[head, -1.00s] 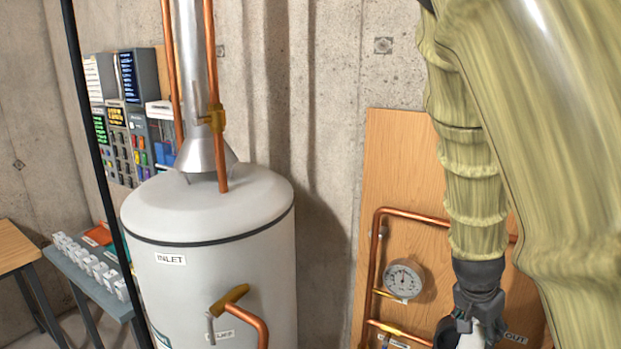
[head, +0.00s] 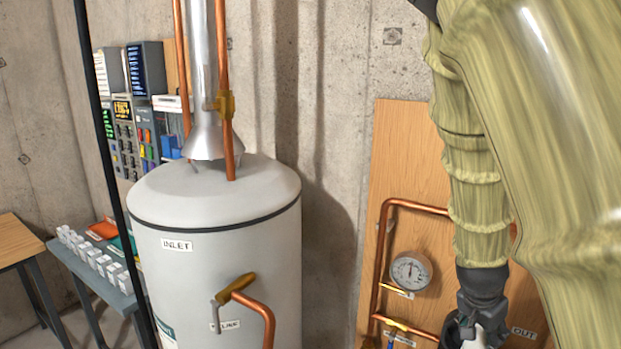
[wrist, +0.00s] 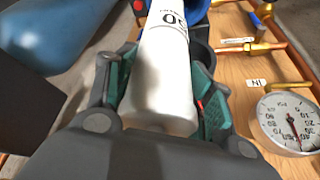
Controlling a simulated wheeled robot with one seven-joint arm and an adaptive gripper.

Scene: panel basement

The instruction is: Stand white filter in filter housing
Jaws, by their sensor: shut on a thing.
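The white filter (wrist: 165,70) is a long white cylinder with dark print near its far end. My gripper (wrist: 160,92) is shut on it, with the green-padded fingers on either side of its near part. The filter's far end runs out of the wrist view at the top. A blue part (wrist: 196,10), possibly the filter housing, shows just behind and beside the filter; its opening is hidden. In the head view my gripper (head: 478,332) is at the bottom edge, in front of the wooden board, with a bit of white showing at it.
The wooden board (head: 400,165) carries copper pipes (head: 425,208) and a round gauge (head: 411,271), close beside my gripper. A blue rounded tank (wrist: 55,35) lies left in the wrist view. A white water heater (head: 215,200) stands left of the board.

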